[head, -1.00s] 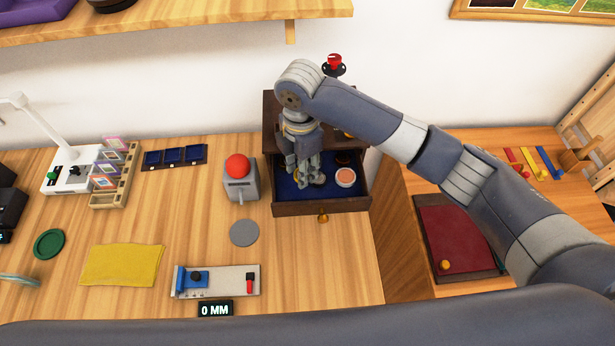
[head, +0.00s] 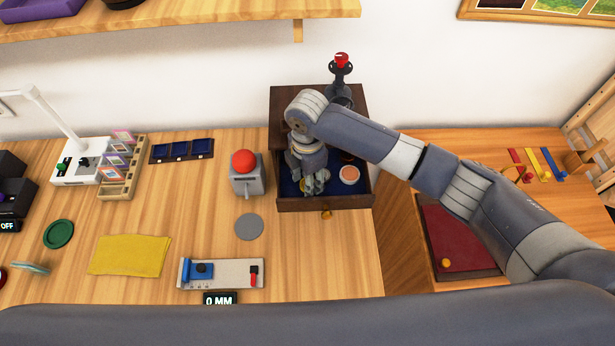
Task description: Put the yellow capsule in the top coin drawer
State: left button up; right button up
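The top coin drawer (head: 345,203) is pulled out of a dark wooden cabinet (head: 285,100). It has a blue lining and a brass knob, and a white-rimmed orange disc (head: 348,174) lies in it. My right gripper (head: 315,186) points down over the left part of the drawer, with its fingertips low in or just above it. Whether the fingers are open or shut is too small to tell. I cannot make out the yellow capsule; the gripper and arm hide part of the drawer. My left gripper is out of view.
A red button on a grey box (head: 244,175) stands close left of the drawer. A yellow cloth (head: 130,256), a grey disc (head: 249,227) and a gauge plate (head: 228,274) lie on the desk. A dark red panel (head: 452,232) lies at right.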

jog(key=shift+r, duration=0.1)
notch_tip(320, 180, up, 12)
jog(key=b, duration=0.2)
dwell(0.4)
dwell(1.1)
